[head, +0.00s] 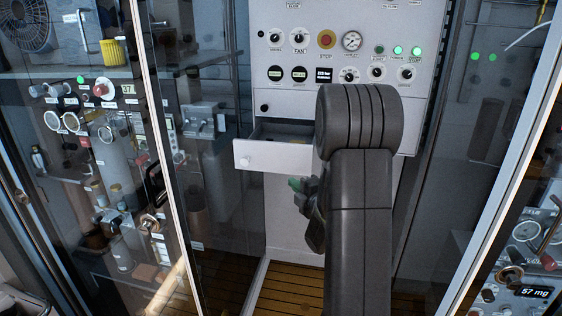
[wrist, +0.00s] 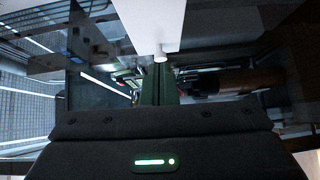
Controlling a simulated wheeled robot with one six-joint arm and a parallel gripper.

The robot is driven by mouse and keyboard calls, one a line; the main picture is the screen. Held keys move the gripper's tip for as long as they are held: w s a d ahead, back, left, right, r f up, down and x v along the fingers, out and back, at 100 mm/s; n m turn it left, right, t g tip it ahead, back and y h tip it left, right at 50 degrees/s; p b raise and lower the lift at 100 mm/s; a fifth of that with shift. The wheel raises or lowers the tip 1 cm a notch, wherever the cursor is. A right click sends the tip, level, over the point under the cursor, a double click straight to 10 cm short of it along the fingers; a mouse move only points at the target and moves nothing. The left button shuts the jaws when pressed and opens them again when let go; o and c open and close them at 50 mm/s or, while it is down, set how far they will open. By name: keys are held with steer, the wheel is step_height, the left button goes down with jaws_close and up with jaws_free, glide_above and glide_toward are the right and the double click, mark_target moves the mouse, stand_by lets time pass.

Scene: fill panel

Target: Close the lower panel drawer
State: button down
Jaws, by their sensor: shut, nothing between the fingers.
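The lower panel drawer (head: 262,155) is pulled out below the white panel face, its white front forward and its dark inside visible from above. A small pale knob (head: 245,162) sits on its front. The rest of the drawer is partly hidden behind my arm. My gripper (head: 294,184) is below and right of the drawer front in the head view. In the wrist view, the shut green fingers (wrist: 160,86) point toward the drawer's white front (wrist: 152,18) and knob (wrist: 160,56). Nothing is held. I cannot tell whether the fingertips touch the knob.
The white control panel (head: 290,20) carries dials, a red stop button (head: 326,39) and a gauge (head: 352,41). Glass partitions with pale frames (head: 160,130) stand left and right. Slatted wooden floor (head: 290,290) lies below.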

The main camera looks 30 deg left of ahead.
steer(key=a, duration=0.2)
steer(key=p, duration=0.4)
glide_toward(271, 159)
steer(key=a, duration=0.4)
steer(key=shift+w+a+p, duration=0.25)
steer(key=shift+w+p, duration=0.15)
steer(key=shift+w, duration=0.45)
steer(key=shift+w+a+f+n+y, duration=0.1)
steer(key=shift+w+n+y, duration=0.05)
steer(key=shift+w, duration=0.25)
steer(key=shift+w+a+f+n+y, duration=0.1)
steer(key=shift+w+n+y, duration=0.05)
steer(key=shift+w, duration=0.2)
